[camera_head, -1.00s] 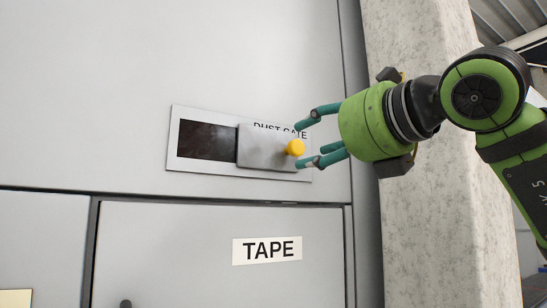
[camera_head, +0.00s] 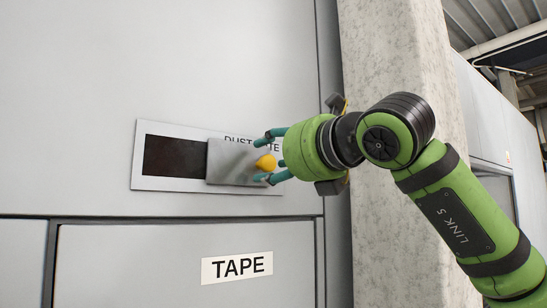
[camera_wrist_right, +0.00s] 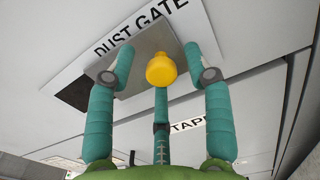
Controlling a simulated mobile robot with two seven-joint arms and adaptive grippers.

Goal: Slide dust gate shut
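The dust gate is a grey sliding plate (camera_head: 228,160) in a white frame (camera_head: 150,184) on a cabinet wall. The plate covers the right part, and a dark opening (camera_head: 175,157) shows at the left. A yellow knob (camera_head: 265,163) sticks out from the plate's right side. My right gripper (camera_head: 261,161) is open around the knob, coming from the right. In the right wrist view, the teal fingers stand apart on both sides of the knob (camera_wrist_right: 161,70), with gaps, and a third finger is below it. My left gripper is not in view.
A DUST GATE label (camera_wrist_right: 140,30) sits above the plate, partly hidden in the head view. Below is a cabinet door with a TAPE label (camera_head: 237,267). A concrete pillar (camera_head: 398,50) stands at the right, behind my arm. The wall left of the frame is clear.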

